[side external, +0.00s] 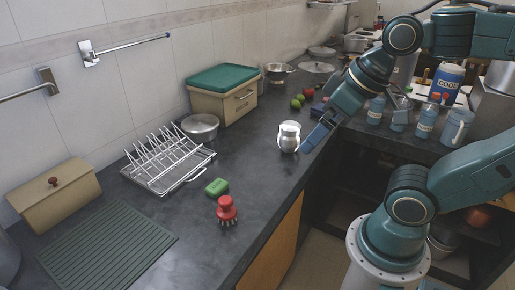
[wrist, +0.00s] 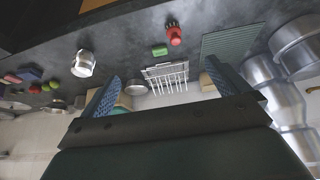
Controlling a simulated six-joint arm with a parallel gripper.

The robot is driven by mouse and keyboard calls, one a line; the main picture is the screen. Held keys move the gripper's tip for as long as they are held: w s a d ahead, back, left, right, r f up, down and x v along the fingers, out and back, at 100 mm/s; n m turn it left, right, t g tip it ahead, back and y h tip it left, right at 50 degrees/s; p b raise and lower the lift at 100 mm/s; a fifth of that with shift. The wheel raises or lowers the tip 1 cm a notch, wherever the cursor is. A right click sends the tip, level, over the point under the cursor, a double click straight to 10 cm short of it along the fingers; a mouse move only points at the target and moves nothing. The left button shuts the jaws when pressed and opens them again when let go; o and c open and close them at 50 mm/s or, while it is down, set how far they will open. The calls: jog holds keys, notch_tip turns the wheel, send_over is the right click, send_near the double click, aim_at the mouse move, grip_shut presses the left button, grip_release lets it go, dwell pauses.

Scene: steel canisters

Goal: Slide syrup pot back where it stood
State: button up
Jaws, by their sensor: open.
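The syrup pot, which I take to be the small shiny steel canister (side external: 288,137), stands upright on the dark counter near its front edge. It also shows in the wrist view (wrist: 83,66), at the upper left. My gripper (side external: 308,143) is just to the right of the pot in the side view, with its blue fingers pointing down and left. In the wrist view the fingers (wrist: 162,70) are spread wide with nothing between them, and the pot lies outside them, left of the left finger. I cannot tell whether a finger touches the pot.
A dish rack (side external: 168,163), a green sponge (side external: 216,187) and a red brush (side external: 227,210) stand to the left. A steel bowl (side external: 200,127) and a green-lidded box (side external: 222,95) are behind. Fruit (side external: 298,101) lies beyond the pot. Bare counter lies left of the pot.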

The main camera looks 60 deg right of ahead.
jog(key=w+d+r+m+g+h, duration=0.1)
jog(key=w+d+r+m, duration=0.1)
jog(key=w+d+m, duration=0.5)
jog(key=m+g, duration=0.4)
jog(key=m, duration=0.2)
send_over(291, 124)
jog(key=a, duration=0.2)
notch_tip(291, 124, down, 14)
jog(key=shift+s+d, duration=0.2)
jog(key=shift+s, duration=0.05)
jog(key=shift+f, duration=0.2)
jog(key=shift+w+d+f, duration=0.1)
jog(key=shift+d+f, duration=0.15)
jog(key=shift+f, duration=2)
jog(key=shift+w+d+f, duration=0.1)
jog(key=shift+d+f, duration=0.15)
jog(key=shift+f, duration=2)
jog(key=shift+w+d+f, duration=0.1)
jog(key=shift+d+f, duration=0.15)
jog(key=shift+f, duration=2)
